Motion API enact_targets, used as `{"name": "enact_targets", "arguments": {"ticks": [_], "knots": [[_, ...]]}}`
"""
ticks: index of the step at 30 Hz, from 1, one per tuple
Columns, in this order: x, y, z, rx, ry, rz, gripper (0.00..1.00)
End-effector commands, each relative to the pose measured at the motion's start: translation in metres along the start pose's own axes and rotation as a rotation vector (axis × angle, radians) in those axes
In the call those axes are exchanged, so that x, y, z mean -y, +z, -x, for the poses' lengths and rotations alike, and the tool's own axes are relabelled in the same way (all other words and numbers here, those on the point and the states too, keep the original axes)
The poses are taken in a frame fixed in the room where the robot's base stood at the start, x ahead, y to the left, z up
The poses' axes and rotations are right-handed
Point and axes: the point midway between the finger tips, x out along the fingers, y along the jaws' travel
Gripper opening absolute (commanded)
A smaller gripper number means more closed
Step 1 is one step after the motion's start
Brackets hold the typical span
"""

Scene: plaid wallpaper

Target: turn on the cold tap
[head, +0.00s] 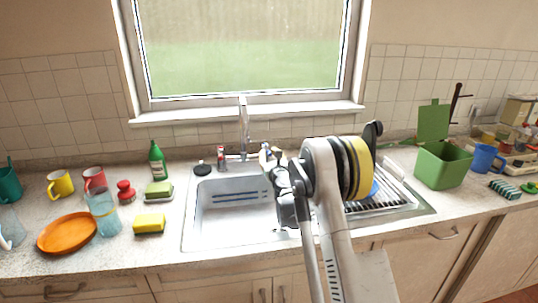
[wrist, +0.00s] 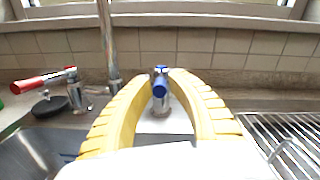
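The cold tap, with a blue handle (wrist: 160,85) on a chrome body, stands behind the sink, right of the spout, in the middle of the wrist view. My gripper (wrist: 160,73) has its two yellow fingers on either side of the blue handle, with their tips apart by little more than its width. Whether the fingers touch it cannot be told. The chrome spout (head: 243,127) rises at the back of the sink; it also shows in the wrist view (wrist: 108,45). In the head view my arm hides the gripper's fingers and most of the cold tap.
The red-handled hot tap (wrist: 43,82) is left of the spout, by a black plug (wrist: 50,105). The sink basin (head: 225,221) looks empty. A draining rack (wrist: 285,128) lies to the right. A sponge (head: 150,224) and green bottle (head: 157,162) stand on the left counter.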

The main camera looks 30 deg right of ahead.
Motion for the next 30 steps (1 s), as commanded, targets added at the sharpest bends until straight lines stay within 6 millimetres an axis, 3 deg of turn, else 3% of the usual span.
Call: {"name": "enact_targets", "arguments": {"ticks": [13, 23, 30], "knots": [[0.004, -0.001, -0.001, 0.005, 0.023, 0.001, 0.00], [0.028, -0.006, -0.004, 0.054, 0.279, 0.000, 0.00], [0.031, -0.006, -0.005, 0.072, 0.366, 0.000, 0.00]]}}
